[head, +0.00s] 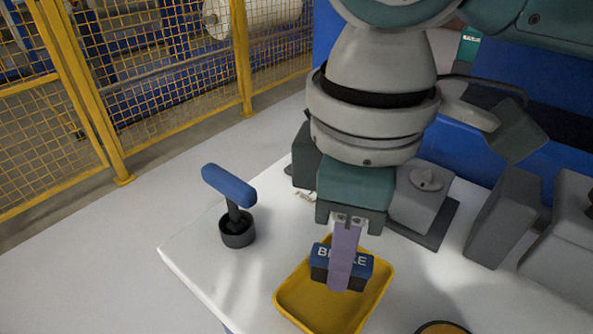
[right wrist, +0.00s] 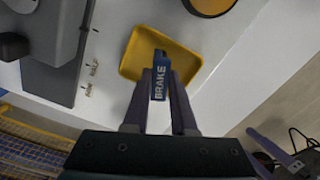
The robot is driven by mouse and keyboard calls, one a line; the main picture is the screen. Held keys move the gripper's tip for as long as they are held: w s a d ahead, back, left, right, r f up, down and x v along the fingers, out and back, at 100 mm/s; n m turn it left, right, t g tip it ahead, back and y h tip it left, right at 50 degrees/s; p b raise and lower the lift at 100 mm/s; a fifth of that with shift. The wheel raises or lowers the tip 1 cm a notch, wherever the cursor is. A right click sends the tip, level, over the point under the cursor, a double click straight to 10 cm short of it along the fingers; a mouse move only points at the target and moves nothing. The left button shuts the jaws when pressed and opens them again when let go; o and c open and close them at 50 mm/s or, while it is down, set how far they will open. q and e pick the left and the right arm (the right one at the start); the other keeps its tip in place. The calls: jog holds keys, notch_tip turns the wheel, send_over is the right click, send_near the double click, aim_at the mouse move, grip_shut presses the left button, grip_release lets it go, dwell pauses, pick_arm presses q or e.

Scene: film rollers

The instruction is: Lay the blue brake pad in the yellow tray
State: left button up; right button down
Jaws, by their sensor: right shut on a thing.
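The blue brake pad (head: 322,257) is a dark block with a blue face marked BRAKE. It also shows in the right wrist view (right wrist: 160,76). My right gripper (head: 345,275) is shut on it, with the purple fingers on either side of the pad. The pad is held upright, over the yellow tray (head: 286,296). I cannot tell whether it touches the tray floor. The tray shows no other thing in it and also appears in the right wrist view (right wrist: 137,52). A purple part at the lower right of the wrist view may be my left gripper (right wrist: 272,146); its jaws are unclear.
A blue T-handle (head: 230,186) stands in a dark round base left of the tray. A grey box with a knob (head: 420,200) stands behind right. A yellow mesh fence (head: 115,90) stands beyond the white table.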

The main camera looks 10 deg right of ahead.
jog(key=shift+f, duration=0.9)
jog(key=shift+f, duration=0.1)
jog(key=c, duration=0.7)
grip_release()
jog(key=shift+c, duration=0.2)
notch_tip(320, 180, up, 11)
jog(key=p, duration=0.3)
jog(key=shift+r, duration=0.65)
